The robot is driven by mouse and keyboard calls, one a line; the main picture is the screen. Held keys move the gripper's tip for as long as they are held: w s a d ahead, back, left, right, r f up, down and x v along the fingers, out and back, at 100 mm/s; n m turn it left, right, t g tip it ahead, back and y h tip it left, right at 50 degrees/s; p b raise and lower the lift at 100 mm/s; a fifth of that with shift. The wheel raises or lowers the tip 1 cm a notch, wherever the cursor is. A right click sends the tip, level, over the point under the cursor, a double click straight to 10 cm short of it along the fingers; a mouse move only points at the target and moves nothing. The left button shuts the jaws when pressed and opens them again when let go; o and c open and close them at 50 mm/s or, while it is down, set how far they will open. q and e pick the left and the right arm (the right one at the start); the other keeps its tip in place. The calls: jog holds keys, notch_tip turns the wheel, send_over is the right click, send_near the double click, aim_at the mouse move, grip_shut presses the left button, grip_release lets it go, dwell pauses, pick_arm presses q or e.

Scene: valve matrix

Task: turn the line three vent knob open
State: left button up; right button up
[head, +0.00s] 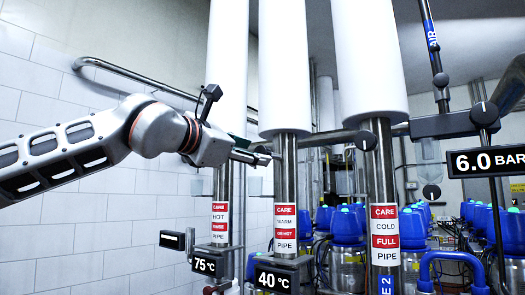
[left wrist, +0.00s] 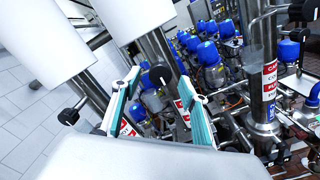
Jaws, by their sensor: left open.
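My left gripper (head: 258,157) reaches in from the left in the head view, in front of the warm pipe (head: 286,185). In the left wrist view my left gripper (left wrist: 158,78) is open, its two teal-padded fingers apart and empty. A round black knob (left wrist: 160,75) shows between the fingertips, beyond them; I see no contact. No readable label marks any knob as line three. My right gripper is not in view.
Large white pipe sleeves (head: 369,60) hang above the steel pipes. A bent rail (head: 150,84) runs along the tiled wall (head: 90,235). A 6.0 BAR display (head: 488,161) is at the right. Several blue-capped valves (head: 348,225) crowd the space behind the pipes.

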aim_at(260, 152)
pick_arm(q)
jog(key=p+x, duration=0.1)
jog(key=x, duration=0.2)
jog(key=shift+w+d+r, duration=0.1)
jog(key=shift+w+d, duration=0.15)
jog(key=shift+w, duration=0.05)
jog(key=shift+w+d+p, duration=0.2)
jog(key=shift+w+p, duration=0.1)
jog(key=shift+w, duration=0.1)
jog(key=c, duration=1.1)
